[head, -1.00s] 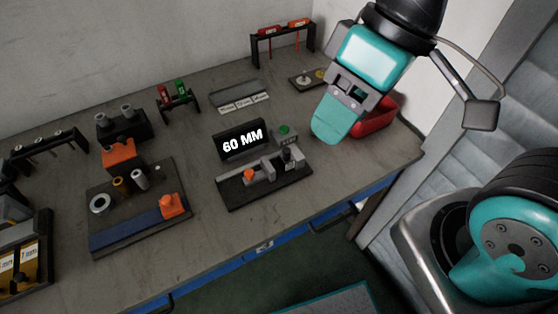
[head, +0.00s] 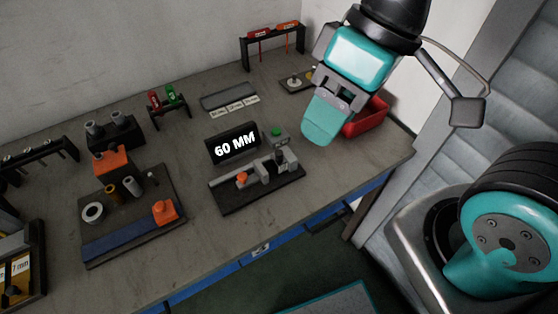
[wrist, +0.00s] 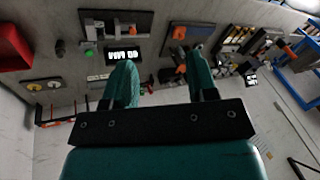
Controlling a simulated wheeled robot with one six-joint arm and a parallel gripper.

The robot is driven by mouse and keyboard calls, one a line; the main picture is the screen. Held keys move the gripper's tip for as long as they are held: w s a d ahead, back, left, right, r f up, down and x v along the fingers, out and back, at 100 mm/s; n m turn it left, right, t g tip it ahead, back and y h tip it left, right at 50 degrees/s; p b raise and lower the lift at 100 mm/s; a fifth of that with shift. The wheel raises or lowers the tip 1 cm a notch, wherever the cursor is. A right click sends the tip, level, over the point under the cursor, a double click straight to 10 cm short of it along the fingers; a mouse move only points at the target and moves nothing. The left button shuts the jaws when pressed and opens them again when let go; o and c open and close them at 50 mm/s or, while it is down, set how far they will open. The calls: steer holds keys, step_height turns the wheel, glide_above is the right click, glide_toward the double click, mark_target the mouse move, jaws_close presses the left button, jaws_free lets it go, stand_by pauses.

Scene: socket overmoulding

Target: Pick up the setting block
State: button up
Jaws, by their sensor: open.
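My gripper (head: 326,122) hangs over the right part of the bench in the head view, in front of the red bin. In the wrist view its two teal fingers (wrist: 163,75) stand apart with nothing between them. No block is clearly marked as the setting block. A grey rack with white labels (head: 230,100) lies flat behind the 60 MM sign (head: 233,146); its label print is too small to read surely. The rack also shows in the wrist view (wrist: 98,77). My gripper is to the right of the rack and apart from it.
A dark fixture (head: 258,190) with a grey slide and orange knob stands before the sign. A base with a blue strip (head: 130,232) is to the left. The red bin (head: 368,120) is at the right. A stand with red and orange tools (head: 272,42) is at the back.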

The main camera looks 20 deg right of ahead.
steer(key=n+p, duration=0.2)
steer(key=n, duration=0.9)
glide_above(279, 152)
steer(key=d, duration=0.2)
step_height(279, 152, down, 23)
steer(key=shift+a+f, duration=0.15)
steer(key=shift+f, duration=0.05)
steer(key=shift+d+p+x, duration=0.15)
steer(key=shift+p+x, duration=0.35)
steer(key=shift+x, duration=1)
steer(key=shift+d+p+x, duration=0.15)
steer(key=shift+p+x, duration=0.3)
steer(key=shift+x, duration=1.05)
steer(key=c, duration=0.9)
jaws_close()
